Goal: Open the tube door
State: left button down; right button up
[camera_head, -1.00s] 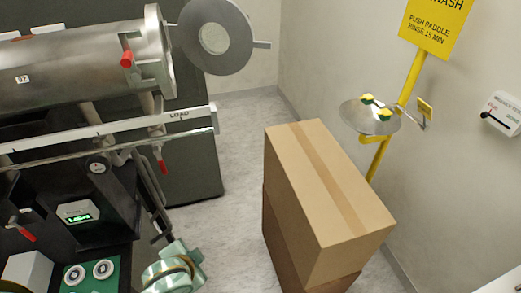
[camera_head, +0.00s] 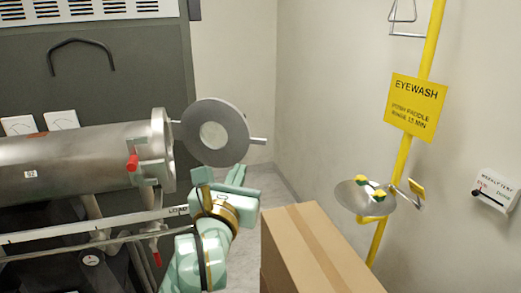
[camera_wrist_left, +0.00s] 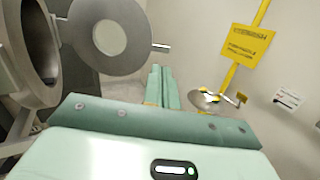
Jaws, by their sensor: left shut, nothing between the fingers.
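The tube (camera_head: 85,160) is a brushed metal cylinder at the left of the head view, with a flanged mouth at its right end. Its round grey door (camera_head: 237,121) has a pale centre window and a short rod handle (camera_head: 257,140) on its right. The door stands swung away from the mouth. In the left wrist view the door (camera_wrist_left: 85,30) is at upper left, beside the dark open mouth (camera_wrist_left: 40,50). My left gripper (camera_head: 222,176) is shut and empty, just below the door; its fingers (camera_wrist_left: 158,85) appear apart from the handle. My right gripper is out of view.
A red-handled clamp (camera_head: 132,163) sits near the tube's mouth. A white rail (camera_head: 90,229) runs below the tube. A cardboard box (camera_head: 310,255) stands at lower right. An eyewash basin (camera_head: 350,197) on a yellow pole is farther right.

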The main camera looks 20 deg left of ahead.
pick_arm(q)
jog(key=d, duration=0.1)
jog(key=h+p, duration=0.1)
jog(key=p, duration=0.2)
send_near(263, 143)
jog(key=shift+g, duration=0.3)
jog(key=w, duration=0.5)
jog(key=shift+w+r, duration=0.25)
jog(key=shift+r, duration=0.15)
jog(key=shift+w+a+f, duration=0.1)
jog(key=shift+w, duration=0.6)
